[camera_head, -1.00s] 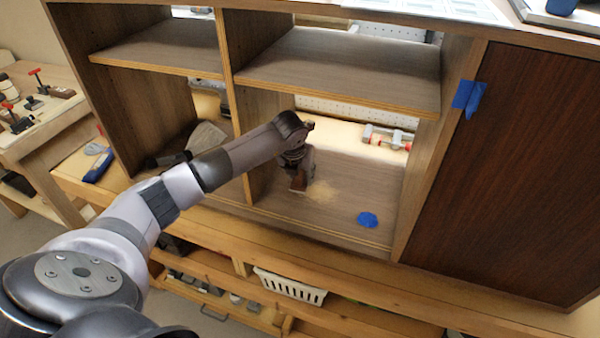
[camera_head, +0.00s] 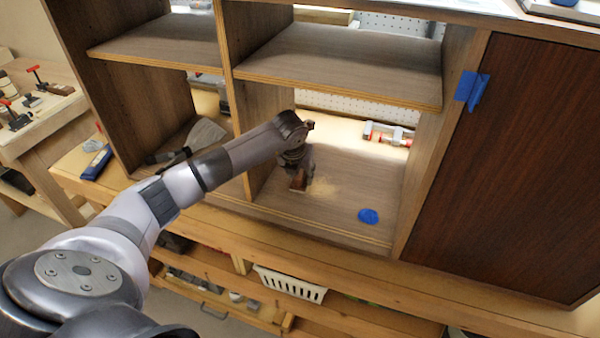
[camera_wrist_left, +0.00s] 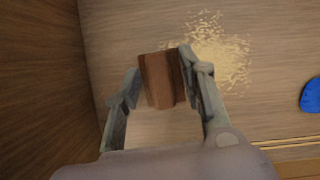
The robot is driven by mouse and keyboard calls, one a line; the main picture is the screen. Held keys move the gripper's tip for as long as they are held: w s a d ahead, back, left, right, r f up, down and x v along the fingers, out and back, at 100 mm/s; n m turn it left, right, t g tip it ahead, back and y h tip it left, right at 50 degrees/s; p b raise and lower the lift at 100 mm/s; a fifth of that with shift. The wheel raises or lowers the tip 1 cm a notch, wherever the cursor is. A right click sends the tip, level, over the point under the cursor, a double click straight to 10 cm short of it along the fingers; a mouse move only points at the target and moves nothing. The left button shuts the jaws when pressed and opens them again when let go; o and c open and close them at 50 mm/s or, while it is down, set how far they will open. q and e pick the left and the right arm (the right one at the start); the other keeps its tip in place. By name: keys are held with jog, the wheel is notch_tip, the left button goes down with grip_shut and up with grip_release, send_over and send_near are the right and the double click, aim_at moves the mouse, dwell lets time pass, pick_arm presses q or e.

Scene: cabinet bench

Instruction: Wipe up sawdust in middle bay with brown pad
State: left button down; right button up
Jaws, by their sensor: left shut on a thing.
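My left gripper (camera_wrist_left: 160,85) is shut on the brown pad (camera_wrist_left: 160,78), a small block held between its two fingers. In the head view the pad (camera_head: 298,181) is low in the middle bay, close to the bay's floor (camera_head: 350,190); I cannot tell whether it touches. The sawdust (camera_wrist_left: 218,52) is a pale scattered patch on that floor, just beyond and to the right of the pad in the left wrist view. In the head view the sawdust (camera_head: 323,188) shows faintly beside the pad, partly hidden by the gripper. My right gripper is not in view.
A blue round thing (camera_head: 368,216) lies on the bay floor right of the sawdust. A divider (camera_head: 240,130) bounds the bay on the left, and a shelf (camera_head: 340,65) hangs above. A brush-like tool (camera_head: 203,137) lies in the left bay. A dark door (camera_head: 500,170) closes the right side.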

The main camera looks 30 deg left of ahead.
pick_arm(q)
jog(key=shift+f, duration=0.3)
